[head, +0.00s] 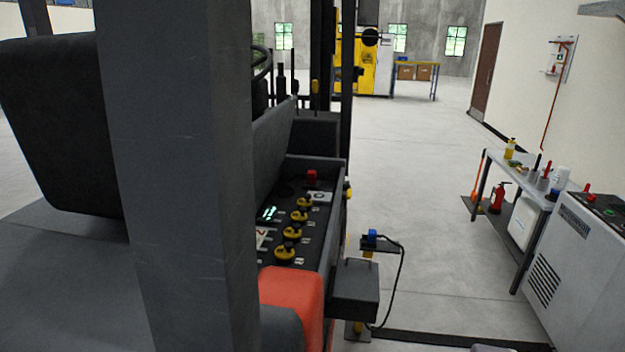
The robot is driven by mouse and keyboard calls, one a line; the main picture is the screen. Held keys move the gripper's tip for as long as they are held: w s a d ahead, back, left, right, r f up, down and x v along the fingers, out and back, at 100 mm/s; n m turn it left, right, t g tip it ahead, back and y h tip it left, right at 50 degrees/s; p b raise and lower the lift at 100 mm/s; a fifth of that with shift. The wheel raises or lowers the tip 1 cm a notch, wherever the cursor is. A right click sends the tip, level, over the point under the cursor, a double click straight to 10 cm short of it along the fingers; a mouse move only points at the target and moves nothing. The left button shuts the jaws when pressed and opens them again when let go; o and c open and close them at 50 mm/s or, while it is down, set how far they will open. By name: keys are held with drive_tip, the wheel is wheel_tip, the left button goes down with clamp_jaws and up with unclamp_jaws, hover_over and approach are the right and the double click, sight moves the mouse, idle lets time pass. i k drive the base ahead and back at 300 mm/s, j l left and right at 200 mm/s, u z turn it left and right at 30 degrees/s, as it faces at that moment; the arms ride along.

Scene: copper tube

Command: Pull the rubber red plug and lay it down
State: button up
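I cannot make out the rubber red plug for certain. A small red piece (312,177) stands at the far end of a black control panel (310,225). Another small red piece (590,197) sits on top of a grey cabinet (580,255) at the right. A thin copper-coloured tube (547,112) runs down the right wall from a white wall panel (560,60); its details are too small to tell. My gripper is not in view.
A dark post (185,180) blocks much of the left. Yellow-and-black knobs (291,232) line the panel. A stand (368,250) with a dark cable is right of it. A workbench (530,180) with tools stands along the right wall. The middle floor (430,200) is clear.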

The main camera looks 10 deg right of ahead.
sight(311, 174)
drive_tip(key=i+l, duration=0.2)
drive_tip(key=l, duration=0.15)
drive_tip(key=i+l+u, duration=0.15)
drive_tip(key=l, duration=0.2)
drive_tip(key=i+l, duration=0.2)
drive_tip(key=l, duration=0.15)
drive_tip(key=i+l+u, duration=0.1)
drive_tip(key=l, duration=0.3)
drive_tip(key=i+l+u, duration=0.1)
drive_tip(key=i+l, duration=0.3)
drive_tip(key=l, duration=0.35)
drive_tip(key=i+l+u, duration=0.25)
drive_tip(key=i+l, duration=0.25)
drive_tip(key=i, duration=0.3)
drive_tip(key=i+l+u, duration=0.2)
drive_tip(key=i+l, duration=0.45)
drive_tip(key=i, duration=0.35)
drive_tip(key=j+u, duration=0.05)
